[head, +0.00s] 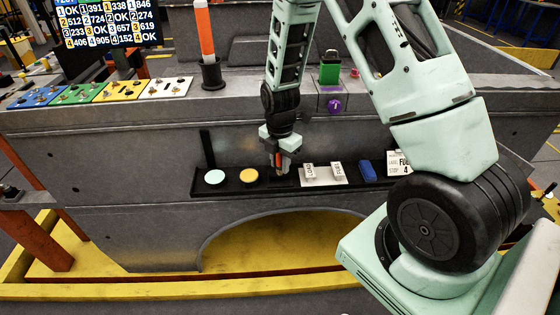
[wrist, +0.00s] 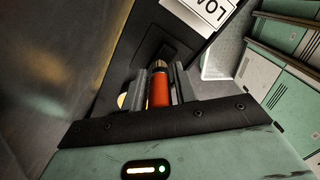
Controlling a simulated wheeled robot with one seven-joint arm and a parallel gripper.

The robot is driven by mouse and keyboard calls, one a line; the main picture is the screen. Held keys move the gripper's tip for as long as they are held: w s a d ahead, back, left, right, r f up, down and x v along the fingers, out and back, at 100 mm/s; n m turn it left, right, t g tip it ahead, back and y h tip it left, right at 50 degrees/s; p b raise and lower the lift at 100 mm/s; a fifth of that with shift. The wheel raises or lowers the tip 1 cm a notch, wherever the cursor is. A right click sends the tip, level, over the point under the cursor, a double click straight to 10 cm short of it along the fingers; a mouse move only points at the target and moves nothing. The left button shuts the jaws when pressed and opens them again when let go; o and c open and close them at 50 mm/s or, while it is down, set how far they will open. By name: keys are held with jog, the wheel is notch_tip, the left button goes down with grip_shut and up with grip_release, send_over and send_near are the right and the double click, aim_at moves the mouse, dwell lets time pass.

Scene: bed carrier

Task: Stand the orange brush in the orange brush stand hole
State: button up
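The orange brush (wrist: 159,90) is between the two fingers of my gripper (wrist: 161,84), which appear closed on its sides. Its pale bristle end points away from the wrist camera, toward a dark square recess or pad on the black shelf. In the head view my gripper (head: 279,158) points down just above the shelf, with a bit of the orange brush (head: 284,161) showing. I cannot tell whether the brush touches the shelf.
The black shelf (head: 222,187) carries a pale disc (head: 215,177), a yellow disc (head: 249,175), a LOAD label plate (head: 320,174), a blue block (head: 368,171) and a white sign (head: 399,163). Coloured panels (head: 120,91) and a green padlock (head: 329,73) sit on the ledge above.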

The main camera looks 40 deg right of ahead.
jog(key=shift+o, duration=0.6)
jog(key=shift+f, duration=0.1)
jog(key=shift+f, duration=0.15)
notch_tip(320, 180, up, 18)
jog(key=f+b, duration=0.1)
jog(key=b, duration=0.1)
jog(key=s+a+r+m, duration=0.1)
jog(key=s+a+m, duration=0.3)
jog(key=a, duration=0.5)
jog(key=s+a+r+m, duration=0.1)
jog(key=s+a+m, duration=0.1)
jog(key=s+a, duration=0.55)
jog(key=s+a+m, duration=0.6)
jog(key=s+a, duration=0.2)
jog(key=s, duration=0.4)
jog(key=shift+s+f+m+y, duration=0.3)
jog(key=shift+s+f, duration=0.05)
jog(key=shift+c, duration=0.4)
jog(key=shift+d, duration=0.1)
